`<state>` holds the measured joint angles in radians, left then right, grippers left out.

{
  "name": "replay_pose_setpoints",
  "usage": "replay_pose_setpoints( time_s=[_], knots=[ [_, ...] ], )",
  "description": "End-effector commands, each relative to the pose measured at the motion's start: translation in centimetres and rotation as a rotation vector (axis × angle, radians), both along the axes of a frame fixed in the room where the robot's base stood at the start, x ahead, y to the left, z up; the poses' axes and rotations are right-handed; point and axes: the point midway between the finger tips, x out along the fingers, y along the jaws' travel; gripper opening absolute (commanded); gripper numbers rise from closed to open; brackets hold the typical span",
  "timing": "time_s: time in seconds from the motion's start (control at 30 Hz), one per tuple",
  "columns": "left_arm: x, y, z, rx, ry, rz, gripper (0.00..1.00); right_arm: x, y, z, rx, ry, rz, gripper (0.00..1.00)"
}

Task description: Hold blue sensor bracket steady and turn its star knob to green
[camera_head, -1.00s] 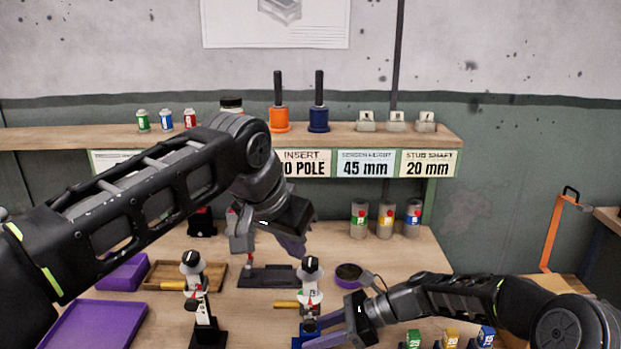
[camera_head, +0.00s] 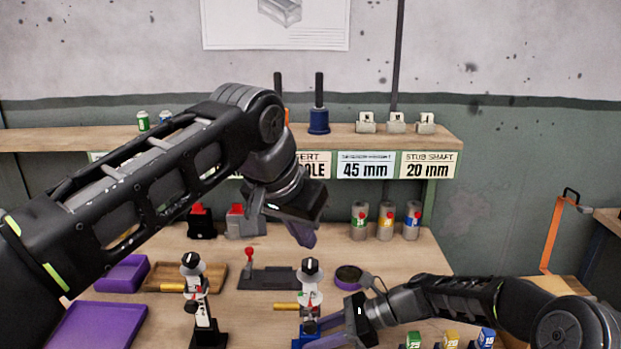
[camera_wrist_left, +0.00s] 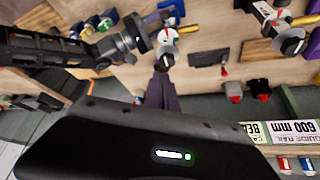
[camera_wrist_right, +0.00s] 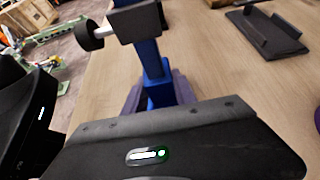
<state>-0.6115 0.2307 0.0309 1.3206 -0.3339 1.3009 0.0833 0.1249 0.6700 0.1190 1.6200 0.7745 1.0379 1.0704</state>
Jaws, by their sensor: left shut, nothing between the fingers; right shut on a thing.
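The blue sensor bracket (camera_head: 304,330) stands upright at the front middle of the table, with a pale head and a dark knob with a white mark (camera_head: 310,267) on top. Its blue post (camera_wrist_right: 152,62) shows in the right wrist view. My right gripper (camera_head: 335,333) is shut on the post low down, its purple fingers against the post's sides. My left gripper (camera_head: 302,236) is shut and empty, pointing down above and behind the knob, apart from it. In the left wrist view its purple fingertips (camera_wrist_left: 162,82) appear close to the knob (camera_wrist_left: 165,61). I cannot tell what colour the knob points to.
A similar bracket on a black base (camera_head: 207,335) stands to the left. Behind lies a dark tray (camera_head: 275,279) with a red-topped pin. Purple trays (camera_head: 97,325) are at left, a round purple-rimmed dish (camera_head: 349,277) is close at right, and several cans (camera_head: 386,222) stand behind.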

Motion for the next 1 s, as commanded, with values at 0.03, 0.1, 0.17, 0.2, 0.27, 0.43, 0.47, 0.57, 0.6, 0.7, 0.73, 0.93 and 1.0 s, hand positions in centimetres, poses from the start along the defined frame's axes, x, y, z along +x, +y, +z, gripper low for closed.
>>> replay_pose_setpoints(
  time_s=[0.03, 0.1, 0.17, 0.2, 0.27, 0.43, 0.47, 0.57, 0.6, 0.7, 0.73, 0.93, 1.0],
  knots=[
    [0.0, 0.0, 0.0, 0.0, 0.0, 0.0, 0.0, 0.0, 0.1, 0.1, 0.002, -0.001, 0.0, 0.0],
    [0.0, 0.0, 0.0, 0.0, 0.0, 0.0, 0.0, 0.0, 0.0, 0.1, 0.002, -0.001, 0.0, 0.0],
    [0.0, 0.0, -0.1, 0.0, 0.0, 0.0, 0.0, 0.0, 0.0, 0.1, 0.002, -0.001, 0.0, 0.0],
    [0.0, 0.0, -0.2, 0.0, 0.0, 0.0, 0.0, 0.0, 0.0, 0.1, 0.002, -0.001, 0.0, 0.0],
    [0.0, 0.0, -0.5, 0.0, 0.0, 0.0, 0.0, 0.0, 0.0, 0.1, 0.002, -0.001, 0.0, 0.0],
    [0.0, 0.1, -2.0, 0.001, 0.001, 0.0, 0.0, 0.0, 0.0, 0.1, 0.002, -0.001, 0.0, 0.0],
    [0.0, 0.1, -2.4, 0.001, 0.002, 0.0, 0.0, 0.0, 0.0, 0.1, 0.002, -0.001, 0.0, 0.0],
    [0.0, 0.1, -3.6, 0.001, 0.001, 0.0, 0.0, 0.0, 0.0, 0.1, 0.002, -0.001, 0.0, 0.0],
    [-0.1, 0.1, -4.1, 0.002, 0.003, 0.0, 0.0, 0.0, 0.0, 0.1, 0.002, -0.001, 0.0, 0.0],
    [0.0, 0.1, -5.3, 0.001, 0.002, 0.001, 0.0, 0.0, 0.1, 0.1, 0.002, -0.001, 0.0, 0.0],
    [0.0, 0.1, -5.6, 0.001, 0.001, 0.001, 0.0, 0.0, 0.1, 0.1, 0.002, -0.001, 0.0, 0.0],
    [0.0, 0.1, -6.8, 0.0, -0.001, 0.001, 0.0, 0.0, 0.0, 0.1, 0.002, -0.001, 0.0, 0.0],
    [0.0, 0.1, -7.0, -0.001, -0.001, 0.001, 0.0, 0.0, 0.0, 0.1, 0.002, -0.001, 0.0, 0.0]
  ],
)
